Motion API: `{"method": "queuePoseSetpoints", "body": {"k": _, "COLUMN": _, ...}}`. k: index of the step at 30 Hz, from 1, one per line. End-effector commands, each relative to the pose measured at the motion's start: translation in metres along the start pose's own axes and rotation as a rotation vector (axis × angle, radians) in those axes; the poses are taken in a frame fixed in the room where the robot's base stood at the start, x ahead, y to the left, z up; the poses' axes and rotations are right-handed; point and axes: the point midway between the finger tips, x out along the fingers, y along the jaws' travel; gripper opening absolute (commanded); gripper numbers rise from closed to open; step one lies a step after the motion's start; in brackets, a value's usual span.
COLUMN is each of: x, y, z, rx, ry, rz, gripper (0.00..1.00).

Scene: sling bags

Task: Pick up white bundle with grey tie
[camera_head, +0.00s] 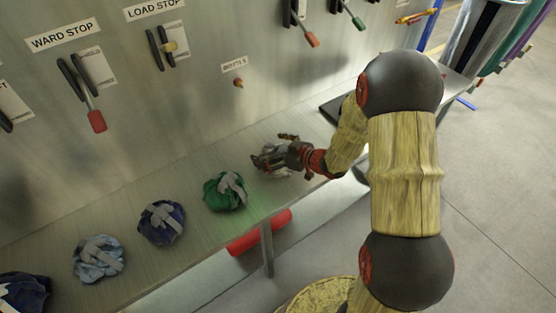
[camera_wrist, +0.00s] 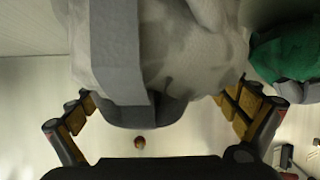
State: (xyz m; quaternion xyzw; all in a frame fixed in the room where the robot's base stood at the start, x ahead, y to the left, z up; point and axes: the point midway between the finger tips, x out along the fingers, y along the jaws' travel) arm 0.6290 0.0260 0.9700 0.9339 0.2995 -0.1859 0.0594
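The white bundle with a grey tie (camera_wrist: 190,45) fills the upper middle of the wrist view, close to the camera. Its grey strap (camera_wrist: 118,50) runs down its left side. In the head view the bundle (camera_head: 275,173) is mostly hidden under my gripper (camera_head: 272,158), at the right end of the row on the shelf. In the wrist view my gripper (camera_wrist: 158,103) has its fingers spread wide, one on each side of the bundle.
A green bundle (camera_head: 222,194) lies left of my gripper on the metal shelf (camera_head: 190,262). Dark blue (camera_head: 161,224) and light blue (camera_head: 98,262) bundles lie farther left. The wall behind holds labelled tools (camera_head: 80,85) and a small orange knob (camera_head: 238,82). A red cylinder (camera_head: 258,235) is below the shelf.

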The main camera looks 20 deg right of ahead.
Motion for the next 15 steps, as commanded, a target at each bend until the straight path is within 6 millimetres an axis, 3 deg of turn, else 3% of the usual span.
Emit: {"method": "queuePoseSetpoints", "body": {"k": 15, "x": -0.0002, "y": 0.0002, "z": 0.0003, "rx": 0.0, "ry": -0.001, "rz": 0.001, "gripper": 0.68}}
